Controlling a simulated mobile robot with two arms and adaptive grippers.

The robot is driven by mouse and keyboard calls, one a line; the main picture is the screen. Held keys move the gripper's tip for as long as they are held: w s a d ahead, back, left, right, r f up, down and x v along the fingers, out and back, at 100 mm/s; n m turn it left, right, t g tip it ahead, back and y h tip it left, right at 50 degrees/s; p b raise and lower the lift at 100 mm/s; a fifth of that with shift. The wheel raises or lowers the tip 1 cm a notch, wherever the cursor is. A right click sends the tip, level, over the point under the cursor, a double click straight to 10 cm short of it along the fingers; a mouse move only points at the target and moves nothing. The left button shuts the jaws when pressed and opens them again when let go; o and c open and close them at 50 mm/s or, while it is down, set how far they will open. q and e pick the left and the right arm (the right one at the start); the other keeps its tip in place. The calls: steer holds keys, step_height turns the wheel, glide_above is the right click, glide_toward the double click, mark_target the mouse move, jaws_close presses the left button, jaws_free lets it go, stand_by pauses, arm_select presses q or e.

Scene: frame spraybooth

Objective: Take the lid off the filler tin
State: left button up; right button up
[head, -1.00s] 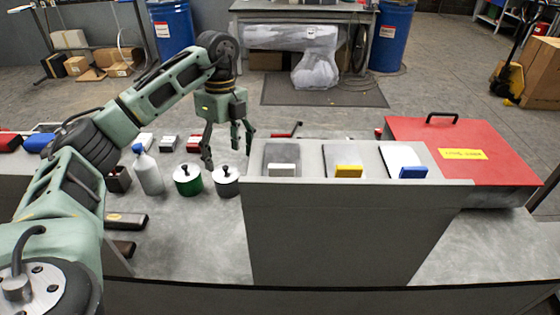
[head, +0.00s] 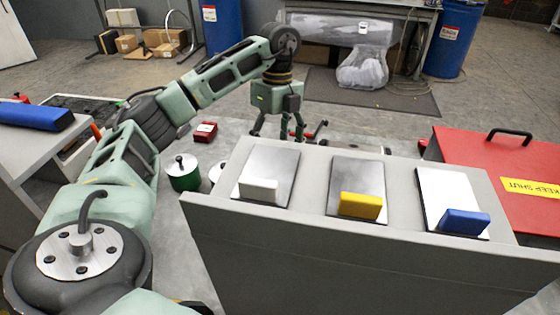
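I cannot tell from the pictures which one is the filler tin. My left gripper (head: 279,133) hangs beyond the housing, right of the tins and farther away. Its fingers are spread and hold nothing that I can see; the fingertips are partly hidden by the housing's top edge. My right gripper is not in view.
The grey housing (head: 330,245) carries three plates with white (head: 258,189), yellow (head: 361,206) and blue (head: 465,221) handles. A red lid (head: 495,180) with a black handle is at right. A small red box (head: 204,132) sits behind the tins. A blue block (head: 36,115) lies at left.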

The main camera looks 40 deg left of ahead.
arm_select(q)
steer(key=shift+w+f, duration=0.2)
steer(key=shift+f, duration=0.4)
steer(key=shift+s+d+f+p, duration=0.1)
steer(key=shift+s+f+p, duration=0.15)
steer(key=shift+f, duration=0.55)
steer(key=shift+s+f, duration=0.1)
steer(key=shift+f, duration=0.25)
steer(key=f, duration=0.1)
steer(key=f+p, duration=0.1)
steer(key=f, duration=0.1)
steer(key=shift+d+f+p, duration=0.25)
steer(key=shift+f+p, duration=0.1)
steer(key=shift+p, duration=0.05)
steer(key=shift+f, duration=0.5)
steer(key=c, duration=1.3)
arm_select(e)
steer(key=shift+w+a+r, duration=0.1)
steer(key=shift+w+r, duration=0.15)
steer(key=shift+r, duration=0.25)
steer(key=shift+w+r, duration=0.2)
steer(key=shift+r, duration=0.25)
